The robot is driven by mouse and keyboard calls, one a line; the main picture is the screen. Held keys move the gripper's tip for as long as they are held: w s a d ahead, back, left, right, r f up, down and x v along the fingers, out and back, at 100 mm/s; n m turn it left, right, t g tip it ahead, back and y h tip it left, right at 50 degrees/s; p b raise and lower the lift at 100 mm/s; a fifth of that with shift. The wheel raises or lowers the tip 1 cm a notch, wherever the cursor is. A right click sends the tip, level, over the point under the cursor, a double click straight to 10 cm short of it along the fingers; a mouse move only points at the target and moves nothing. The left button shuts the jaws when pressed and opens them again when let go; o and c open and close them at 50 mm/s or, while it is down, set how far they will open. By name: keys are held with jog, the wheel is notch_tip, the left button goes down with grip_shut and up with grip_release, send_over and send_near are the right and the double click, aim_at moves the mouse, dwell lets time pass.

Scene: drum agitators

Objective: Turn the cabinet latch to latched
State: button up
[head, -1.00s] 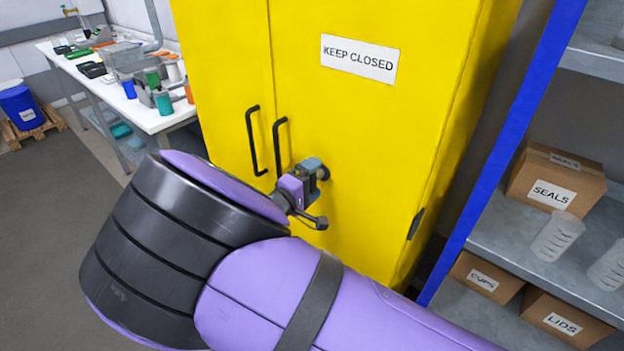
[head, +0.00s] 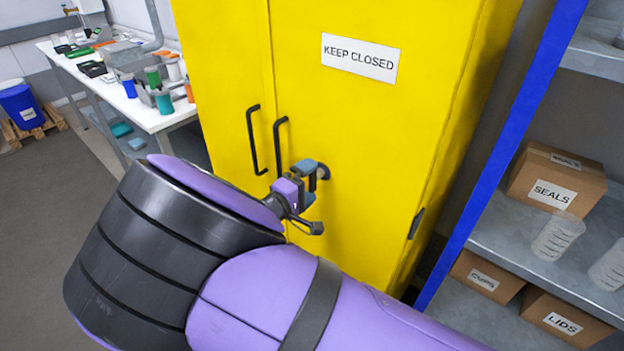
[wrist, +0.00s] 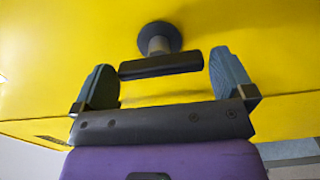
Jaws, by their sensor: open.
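The latch is on the yellow cabinet (head: 365,130), right of the two door handles. In the wrist view the latch (wrist: 160,66) is a dark bar on a short grey stem with a round dark base, lying nearly level across the picture. In the head view only its dark round part (head: 324,172) shows beside my fingers. My gripper (wrist: 164,80) is open, with one blue-grey finger beyond each end of the bar. Gaps show between bar and fingers, and nothing is held. In the head view my gripper (head: 308,182) is close to the door, partly hiding the latch.
Two black door handles (head: 281,148) stand close left of my gripper. A blue-posted shelf (head: 500,150) with boxes and clear cups is at the right. A white bench (head: 150,118) with bottles is at the back left. Open floor lies at the left.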

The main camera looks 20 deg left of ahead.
jog(key=v, duration=0.9)
